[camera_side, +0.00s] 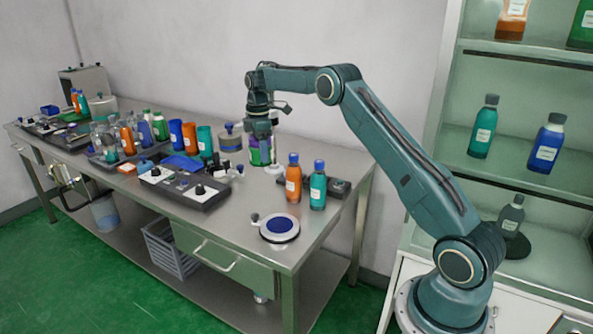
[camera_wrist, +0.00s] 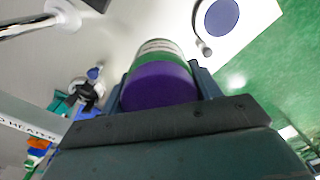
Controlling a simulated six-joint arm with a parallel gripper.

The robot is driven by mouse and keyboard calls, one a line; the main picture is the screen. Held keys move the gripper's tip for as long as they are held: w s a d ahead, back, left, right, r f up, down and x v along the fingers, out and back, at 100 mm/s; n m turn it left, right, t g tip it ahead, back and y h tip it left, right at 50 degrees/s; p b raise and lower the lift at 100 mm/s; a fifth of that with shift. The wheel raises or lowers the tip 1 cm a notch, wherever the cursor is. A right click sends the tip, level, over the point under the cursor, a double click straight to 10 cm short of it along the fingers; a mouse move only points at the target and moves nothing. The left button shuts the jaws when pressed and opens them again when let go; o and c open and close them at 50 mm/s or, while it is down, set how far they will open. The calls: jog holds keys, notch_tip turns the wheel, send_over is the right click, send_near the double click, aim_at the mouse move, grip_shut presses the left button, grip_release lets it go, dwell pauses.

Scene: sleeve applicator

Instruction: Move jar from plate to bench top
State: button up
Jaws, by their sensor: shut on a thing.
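The jar has a purple lid and a green body with a white label. In the wrist view the jar (camera_wrist: 158,86) sits between the two fingers of my gripper (camera_wrist: 160,78), which is shut on it. In the side view the jar (camera_side: 258,153) is below my gripper (camera_side: 260,133), near the back edge of the bench top (camera_side: 228,221), partly hidden by the gripper. I cannot tell whether its base touches the bench. The round plate with a blue disc (camera_side: 280,227) is empty at the front right; it also shows in the wrist view (camera_wrist: 222,17).
An orange bottle (camera_side: 293,181) and a teal bottle (camera_side: 318,187) stand right of the jar. A grey lidded pot (camera_side: 231,138) stands close to its left. A dark control panel (camera_side: 186,187) lies left of the plate. Bare bench shows between panel and plate.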

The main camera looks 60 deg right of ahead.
jog(key=w+d+f+m, duration=0.3)
jog(key=d+f+m, duration=0.2)
jog(key=f+m, duration=0.2)
jog(key=shift+w+f+m, duration=0.15)
jog(key=shift+w+m, duration=0.15)
jog(key=shift+f, duration=4.05)
jog(key=o, duration=1.1)
jog(key=shift+f, duration=0.15)
jog(key=shift+r, duration=6.15)
